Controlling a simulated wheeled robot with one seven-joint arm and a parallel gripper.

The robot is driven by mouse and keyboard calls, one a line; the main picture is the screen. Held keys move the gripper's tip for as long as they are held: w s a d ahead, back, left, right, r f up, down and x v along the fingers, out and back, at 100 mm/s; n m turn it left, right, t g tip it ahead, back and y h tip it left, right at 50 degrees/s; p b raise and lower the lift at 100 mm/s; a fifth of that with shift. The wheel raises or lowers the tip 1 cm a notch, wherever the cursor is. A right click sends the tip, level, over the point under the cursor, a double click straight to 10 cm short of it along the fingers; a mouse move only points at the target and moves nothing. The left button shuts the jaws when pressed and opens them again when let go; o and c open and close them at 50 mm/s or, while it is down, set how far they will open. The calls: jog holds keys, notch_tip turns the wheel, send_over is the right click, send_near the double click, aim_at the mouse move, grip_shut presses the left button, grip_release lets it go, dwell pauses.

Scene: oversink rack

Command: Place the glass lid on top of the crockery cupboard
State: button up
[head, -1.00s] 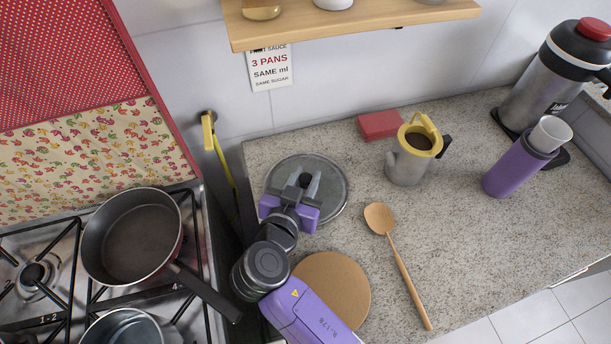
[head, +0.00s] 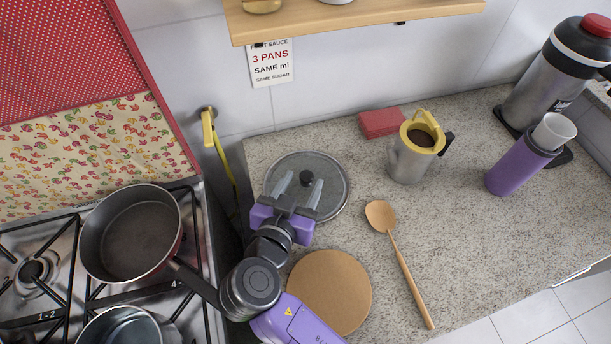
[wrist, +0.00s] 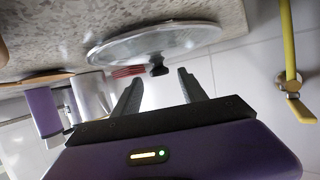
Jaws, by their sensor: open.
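The glass lid (head: 335,183) lies on the speckled counter, a round clear disc with a grey rim and a dark knob (head: 307,177) in its middle. It also shows in the wrist view (wrist: 150,43), with its knob (wrist: 158,69) just beyond the fingers. My gripper (head: 297,187) is open, and its two fingers appear on either side of the knob in the head view. In the wrist view my gripper (wrist: 158,88) has a clear gap between its fingers, with nothing held. I cannot make out a crockery cupboard in these frames.
A round brown board (head: 330,290), a wooden spoon (head: 403,270), a yellow-topped jug (head: 412,155), a red box (head: 381,123) and a purple flask (head: 520,165) stand around the lid. A pan (head: 130,235) sits on the stove at left. A wooden shelf (head: 360,20) overhangs the counter.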

jog(key=shift+v, duration=2.05)
